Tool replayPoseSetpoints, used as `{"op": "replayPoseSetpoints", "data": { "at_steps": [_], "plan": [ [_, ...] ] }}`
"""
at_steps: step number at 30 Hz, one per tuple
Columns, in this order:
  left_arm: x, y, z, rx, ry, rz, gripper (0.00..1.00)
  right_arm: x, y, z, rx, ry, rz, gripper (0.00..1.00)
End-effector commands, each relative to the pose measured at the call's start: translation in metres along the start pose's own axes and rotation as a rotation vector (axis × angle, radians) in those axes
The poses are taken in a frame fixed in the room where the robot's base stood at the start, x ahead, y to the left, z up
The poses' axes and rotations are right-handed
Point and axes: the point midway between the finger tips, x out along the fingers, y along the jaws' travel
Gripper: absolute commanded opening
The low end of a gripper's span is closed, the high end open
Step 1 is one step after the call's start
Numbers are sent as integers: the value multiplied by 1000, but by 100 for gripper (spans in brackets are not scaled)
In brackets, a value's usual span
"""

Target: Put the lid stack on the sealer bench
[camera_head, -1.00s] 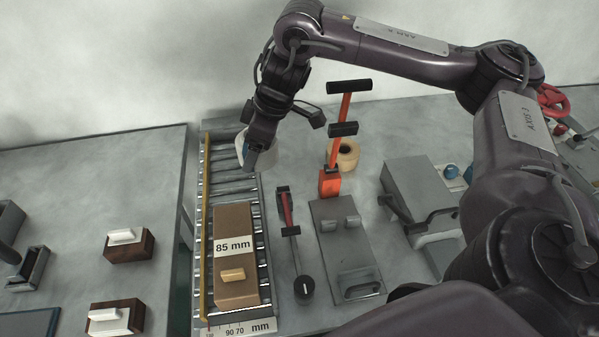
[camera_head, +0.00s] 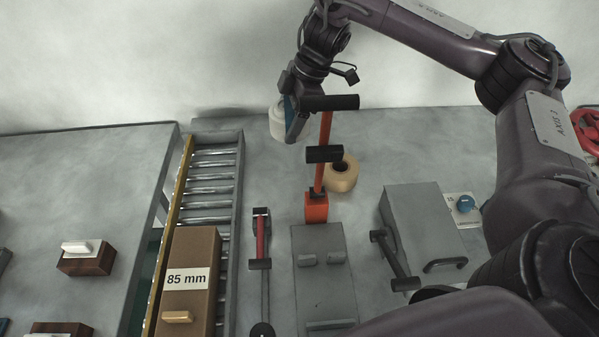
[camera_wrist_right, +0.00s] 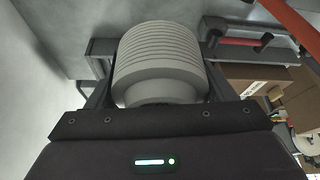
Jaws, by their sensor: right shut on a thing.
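The lid stack (camera_head: 277,123) is a pale, ribbed, round stack, partly hidden behind my right gripper (camera_head: 291,122) in the head view. In the right wrist view the stack (camera_wrist_right: 160,60) sits between the two fingers of my right gripper, which is shut on it. It appears over the back of the grey bench (camera_head: 405,145), just right of the roller conveyor. Whether it touches the bench I cannot tell. My left gripper is out of view.
A tall orange-and-black press (camera_head: 316,207) and a tape roll (camera_head: 341,174) stand near the gripper. A cardboard box marked 85 mm (camera_head: 190,265) lies on the conveyor (camera_head: 212,187). A grey lidded machine (camera_head: 425,225) stands to the right.

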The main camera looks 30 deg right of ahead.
Motion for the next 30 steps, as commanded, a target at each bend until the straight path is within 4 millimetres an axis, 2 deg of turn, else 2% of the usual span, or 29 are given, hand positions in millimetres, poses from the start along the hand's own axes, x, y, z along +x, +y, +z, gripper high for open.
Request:
{"op": "replayPoseSetpoints", "data": {
  "at_steps": [1, 4, 9, 15, 21, 30],
  "plan": [
    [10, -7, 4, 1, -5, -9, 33, 19, -2, 8, 3, -1, -7, 54],
    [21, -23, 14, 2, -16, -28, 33, 44, -2, 19, 5, -1, -7, 54],
    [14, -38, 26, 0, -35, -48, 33, 77, -2, 34, 5, -4, -5, 54],
    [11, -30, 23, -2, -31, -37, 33, 116, -1, 50, 4, -3, -3, 54],
    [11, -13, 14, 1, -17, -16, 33, 132, -1, 55, 3, -1, -1, 54],
    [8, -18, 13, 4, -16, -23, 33, 167, -1, 70, 3, -2, -1, 54]
  ]
}}
